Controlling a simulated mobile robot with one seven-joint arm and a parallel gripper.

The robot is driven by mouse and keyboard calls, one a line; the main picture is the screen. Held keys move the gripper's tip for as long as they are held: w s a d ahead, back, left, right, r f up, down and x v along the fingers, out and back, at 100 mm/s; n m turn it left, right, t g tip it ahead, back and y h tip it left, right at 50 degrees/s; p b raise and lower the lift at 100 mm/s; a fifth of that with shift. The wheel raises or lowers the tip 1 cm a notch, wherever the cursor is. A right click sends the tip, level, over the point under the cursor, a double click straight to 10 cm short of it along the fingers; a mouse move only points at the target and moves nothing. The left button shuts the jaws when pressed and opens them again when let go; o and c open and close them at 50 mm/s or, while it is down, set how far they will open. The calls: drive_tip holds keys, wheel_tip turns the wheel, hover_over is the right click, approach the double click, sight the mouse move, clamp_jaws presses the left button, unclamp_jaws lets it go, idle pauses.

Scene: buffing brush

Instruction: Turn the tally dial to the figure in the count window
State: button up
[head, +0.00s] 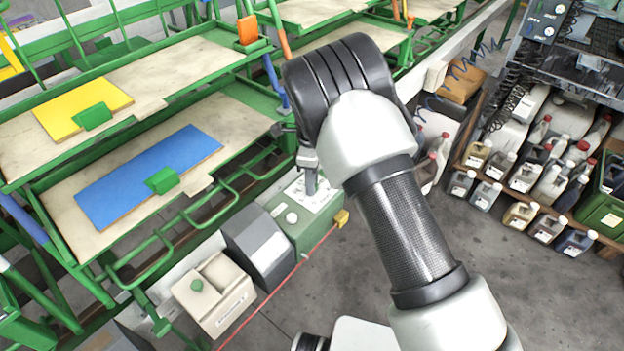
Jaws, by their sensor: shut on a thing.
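A green box (318,224) stands below the middle of the picture. Its top carries a white plate with dark markings (322,199), which I take to be the tally dial's face. My gripper (310,172) points down over this plate. It appears shut on a small grey upright piece, probably the dial's knob, at the plate's upper left. The fingertips are small, and my arm covers the area to the right. The dial's figures and its setting are too small to read. A small white round part (292,217) sits on the box beside the plate. I cannot make out the count window.
A dark grey box (258,246) and a cream box with a green knob (213,294) stand left of the green box. A red cord (285,279) runs along the front. Green racks with blue (150,175) and yellow (82,106) boards fill the left. Bottles crowd a shelf at right.

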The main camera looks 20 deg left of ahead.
idle(0.3)
drive_tip(key=o, duration=1.1)
drive_tip(key=shift+c, duration=0.2)
wheel_tip(320, 180, up, 17)
drive_tip(key=p, duration=0.1)
drive_tip(key=shift+r, duration=0.2)
